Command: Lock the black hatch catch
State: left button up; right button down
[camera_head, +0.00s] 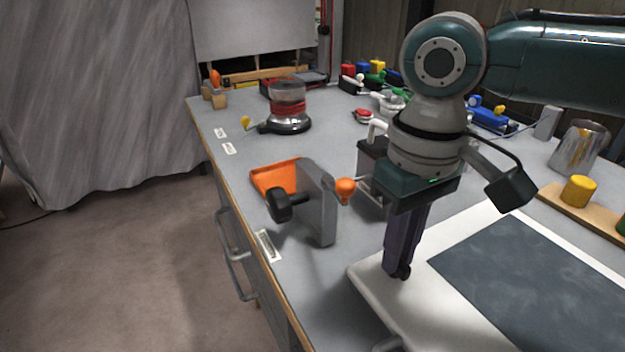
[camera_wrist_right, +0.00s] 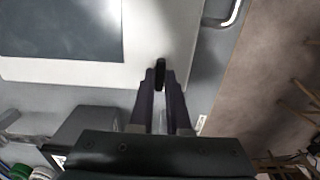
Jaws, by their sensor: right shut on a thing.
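The black hatch catch (camera_wrist_right: 160,66) is a small dark piece at the near edge of the white hatch panel (camera_head: 372,283). My right gripper (camera_head: 399,268) points straight down over that edge. In the right wrist view, my right gripper (camera_wrist_right: 161,86) has its two dark fingers closed on the catch, with its black end showing beyond the fingertips. Most of the catch is hidden by the fingers, and I cannot tell its turn angle well. My left gripper is not in view.
A grey bracket (camera_head: 321,205) with a black knob (camera_head: 284,206) and an orange knob (camera_head: 345,187) stands left of my right gripper. An orange tray (camera_head: 273,178) lies behind it. A metal can (camera_head: 579,146) stands right.

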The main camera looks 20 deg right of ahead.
jog(key=shift+r+m+p, duration=0.2)
jog(key=shift+m+p, duration=0.1)
jog(key=shift+p, duration=0.4)
jog(key=m+p, duration=0.5)
jog(key=p, duration=0.3)
jog(key=shift+s+r+m, duration=0.1)
jog(key=shift+m, duration=0.3)
jog(key=shift+m+p, duration=0.65)
jog(key=shift+m, duration=0.25)
jog(key=m+p, duration=0.2)
jog(key=m, duration=0.2)
jog(key=shift+m+p, duration=0.3)
jog(key=shift+p, duration=0.05)
jog(key=m, duration=0.1)
jog(key=m+p, duration=0.1)
jog(key=m, duration=0.1)
jog(key=shift+f, duration=0.25)
jog(key=shift+m, duration=1.2)
